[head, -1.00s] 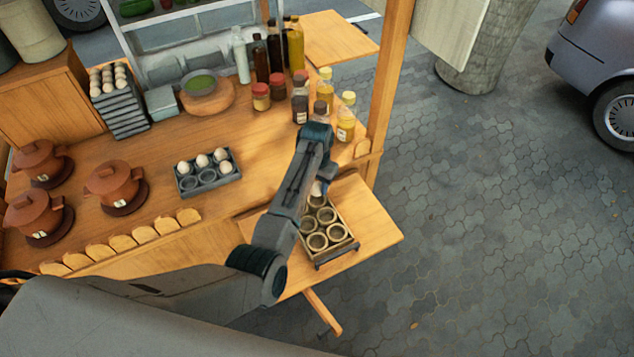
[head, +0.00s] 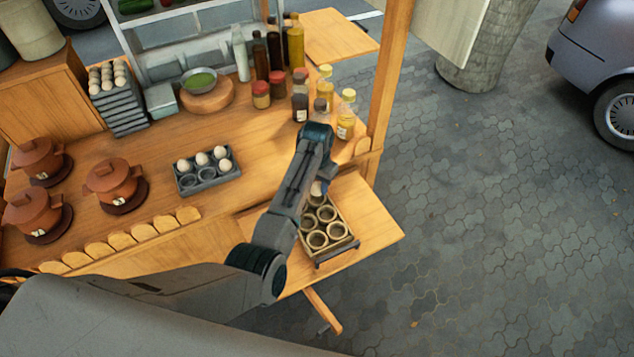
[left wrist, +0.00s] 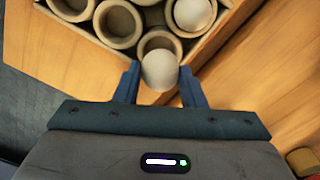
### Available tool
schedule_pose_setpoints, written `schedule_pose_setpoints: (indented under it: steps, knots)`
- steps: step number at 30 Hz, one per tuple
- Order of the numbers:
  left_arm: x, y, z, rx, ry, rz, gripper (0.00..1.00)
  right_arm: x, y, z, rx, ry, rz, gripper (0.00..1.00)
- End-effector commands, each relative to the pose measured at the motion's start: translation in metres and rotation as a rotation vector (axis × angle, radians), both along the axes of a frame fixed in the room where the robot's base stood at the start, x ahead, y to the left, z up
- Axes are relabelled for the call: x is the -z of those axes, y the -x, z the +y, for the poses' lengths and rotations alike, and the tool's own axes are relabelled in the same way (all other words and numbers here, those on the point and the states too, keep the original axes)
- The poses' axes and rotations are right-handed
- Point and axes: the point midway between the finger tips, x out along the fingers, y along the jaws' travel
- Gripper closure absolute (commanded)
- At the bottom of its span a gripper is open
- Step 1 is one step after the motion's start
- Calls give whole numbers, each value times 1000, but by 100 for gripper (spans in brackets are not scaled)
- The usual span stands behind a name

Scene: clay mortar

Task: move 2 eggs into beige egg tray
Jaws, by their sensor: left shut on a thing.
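My left gripper (left wrist: 159,78) is shut on a pale egg (left wrist: 160,70), held between its two fingers at the near edge of the beige egg tray (left wrist: 88,30). Whether the held egg touches the cup behind it I cannot tell. Another egg (left wrist: 193,13) sits in a corner cup of the tray; the other cups in that view look empty. In the head view the beige tray (head: 334,250) stands on the side shelf, and my left arm hides part of it. A grey tray (head: 209,184) on the counter holds several eggs (head: 202,160) and two empty cups. My right gripper is out of view.
Bottles and jars (head: 300,100) stand at the counter's right end, close to my left arm. A wooden post (head: 385,85) rises behind the side shelf (head: 375,220). Brown pots (head: 113,180) stand on the left, and stacked egg trays (head: 122,112) stand at the back left.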

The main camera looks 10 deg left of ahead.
Motion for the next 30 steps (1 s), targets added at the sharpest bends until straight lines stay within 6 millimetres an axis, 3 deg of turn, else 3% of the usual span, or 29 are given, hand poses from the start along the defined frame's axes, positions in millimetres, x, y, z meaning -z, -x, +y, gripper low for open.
schedule_pose_setpoints:
  steps: [30]
  knots:
    - [16,0,0,0,0,0,71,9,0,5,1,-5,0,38]
